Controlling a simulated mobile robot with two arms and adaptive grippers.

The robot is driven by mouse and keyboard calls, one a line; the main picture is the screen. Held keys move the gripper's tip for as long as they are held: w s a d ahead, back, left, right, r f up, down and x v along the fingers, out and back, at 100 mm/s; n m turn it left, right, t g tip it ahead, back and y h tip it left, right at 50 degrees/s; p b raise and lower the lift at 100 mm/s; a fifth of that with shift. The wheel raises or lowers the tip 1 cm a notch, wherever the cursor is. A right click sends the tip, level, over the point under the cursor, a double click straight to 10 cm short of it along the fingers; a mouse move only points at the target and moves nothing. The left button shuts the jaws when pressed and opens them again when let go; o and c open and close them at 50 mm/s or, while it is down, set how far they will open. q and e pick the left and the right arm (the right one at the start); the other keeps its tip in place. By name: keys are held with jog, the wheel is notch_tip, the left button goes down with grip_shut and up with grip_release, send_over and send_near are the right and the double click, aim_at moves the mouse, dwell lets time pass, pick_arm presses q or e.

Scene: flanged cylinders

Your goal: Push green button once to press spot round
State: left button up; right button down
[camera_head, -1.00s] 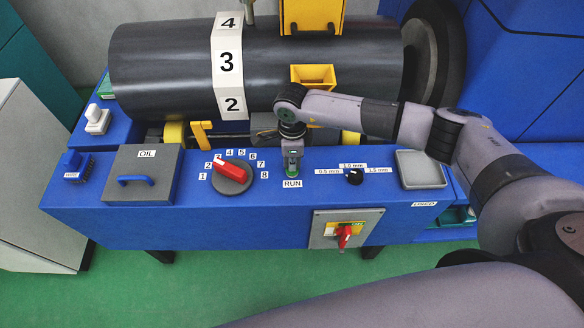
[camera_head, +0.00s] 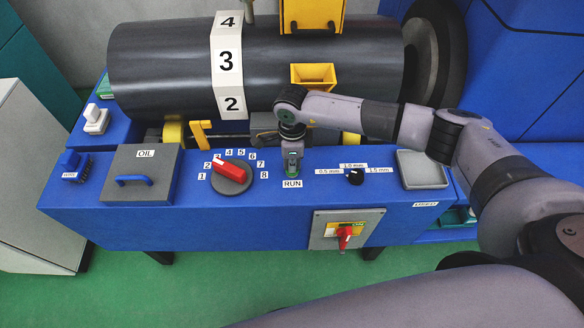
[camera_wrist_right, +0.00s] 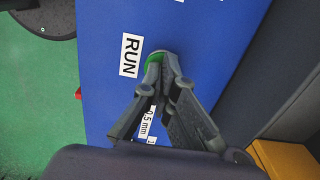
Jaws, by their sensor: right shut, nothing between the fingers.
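The green button (camera_wrist_right: 153,66) is on the blue panel by the RUN label (camera_wrist_right: 129,55). In the right wrist view my right gripper (camera_wrist_right: 163,62) is shut and empty, and its fingertips are over the button, hiding most of it. In the head view the right gripper (camera_head: 292,170) points down onto the button just above the RUN label (camera_head: 292,184). The tips look to be at or very close to the button; I cannot tell whether it is pressed in. The dark cylinder (camera_head: 165,70) with number labels lies behind the panel. My left gripper is not in view.
The blue panel (camera_head: 270,225) carries a red rotary knob (camera_head: 229,169), a black thickness knob (camera_head: 354,177), a red switch (camera_head: 344,236), an OIL box (camera_head: 140,170) and a grey tray (camera_head: 420,170). A yellow chute (camera_head: 313,75) stands above the gripper's wrist.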

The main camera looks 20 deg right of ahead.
jog(key=shift+f+b, duration=0.3)
jog(key=shift+f, duration=0.05)
jog(key=shift+r, duration=0.1)
jog(key=shift+r+p, duration=1.75)
jog(key=shift+r, duration=1.1)
